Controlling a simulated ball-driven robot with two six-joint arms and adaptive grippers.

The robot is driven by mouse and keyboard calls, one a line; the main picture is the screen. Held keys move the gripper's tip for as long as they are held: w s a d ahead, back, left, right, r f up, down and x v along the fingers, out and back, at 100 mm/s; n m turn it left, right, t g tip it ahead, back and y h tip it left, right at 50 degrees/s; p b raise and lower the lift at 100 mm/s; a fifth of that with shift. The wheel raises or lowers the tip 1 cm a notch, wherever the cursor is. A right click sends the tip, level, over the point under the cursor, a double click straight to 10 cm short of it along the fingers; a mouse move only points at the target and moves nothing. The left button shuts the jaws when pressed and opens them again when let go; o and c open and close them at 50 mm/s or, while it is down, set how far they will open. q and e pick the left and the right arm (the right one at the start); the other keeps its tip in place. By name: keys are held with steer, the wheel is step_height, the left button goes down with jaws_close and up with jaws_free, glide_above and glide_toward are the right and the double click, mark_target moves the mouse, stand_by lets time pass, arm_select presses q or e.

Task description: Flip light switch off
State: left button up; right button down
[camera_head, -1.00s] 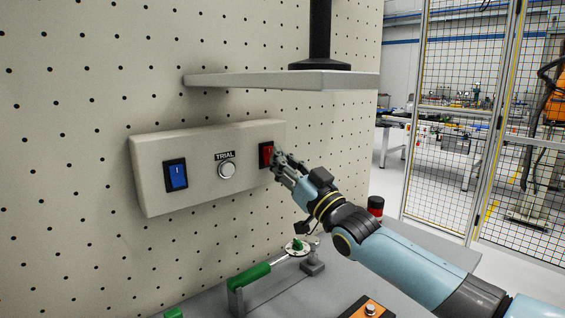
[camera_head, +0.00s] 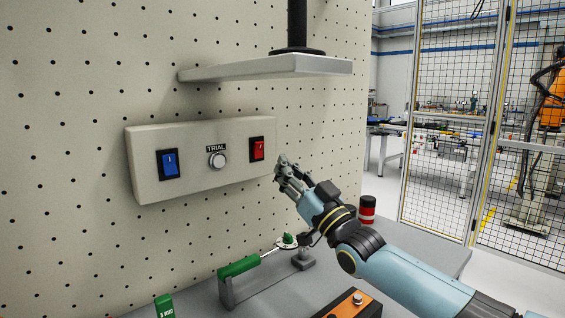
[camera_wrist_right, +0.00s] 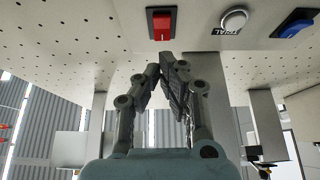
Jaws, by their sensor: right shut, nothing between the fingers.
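A pale switch box (camera_head: 195,183) is on the pegboard wall. It carries a blue rocker switch (camera_head: 169,164) on the left, a round button (camera_head: 217,160) labelled TRIAL in the middle and a red rocker switch (camera_head: 258,148) on the right. My right gripper (camera_head: 281,163) is just right of the box, apart from the red switch. It is shut and empty. In the right wrist view the fingertips (camera_wrist_right: 167,58) meet just short of the red switch (camera_wrist_right: 161,24). The round button (camera_wrist_right: 234,19) and blue switch (camera_wrist_right: 293,28) also show there. My left gripper is not in view.
A grey shelf (camera_head: 265,68) juts from the wall above the box. On the bench below are a green-handled tool (camera_head: 240,266), an orange box with a button (camera_head: 355,303) and a red-and-black cylinder (camera_head: 367,211). A mesh fence stands at right.

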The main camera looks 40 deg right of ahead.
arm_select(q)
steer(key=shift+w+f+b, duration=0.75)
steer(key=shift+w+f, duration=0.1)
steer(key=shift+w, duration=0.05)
arm_select(e)
steer(key=s+f, duration=0.5)
steer(key=shift+d+f, duration=0.2)
steer(key=shift+d, duration=0.05)
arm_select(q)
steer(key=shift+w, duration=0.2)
